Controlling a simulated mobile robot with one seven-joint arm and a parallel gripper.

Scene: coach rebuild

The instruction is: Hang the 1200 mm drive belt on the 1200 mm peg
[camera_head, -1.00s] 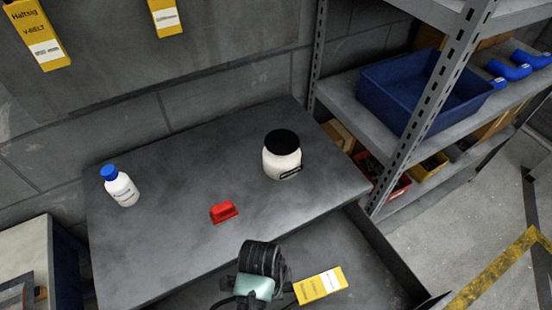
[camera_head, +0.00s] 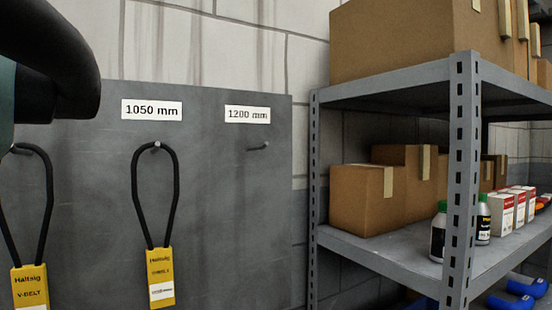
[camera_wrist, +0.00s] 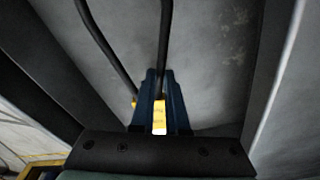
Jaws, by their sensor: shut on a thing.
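In the wrist view my gripper (camera_wrist: 162,88) is shut on the drive belt (camera_wrist: 164,40), a black loop with a yellow tag (camera_wrist: 159,115) between the blue fingers. Its two black strands run up out of the picture. In the head view the 1200 mm peg (camera_head: 259,147) is a bare hook on the grey panel (camera_head: 218,200), below its white "1200 mm" label (camera_head: 247,114). My gripper's fingers and the held belt do not show in the head view; a dark part of my arm fills its upper left corner.
The 1050 mm peg (camera_head: 156,146) to the left bears a yellow-tagged belt (camera_head: 136,190). Another tagged belt (camera_head: 48,205) hangs at far left. A metal shelf (camera_head: 459,190) with cardboard boxes (camera_head: 368,200) and bottles stands right of the panel. The panel around the 1200 mm peg is clear.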

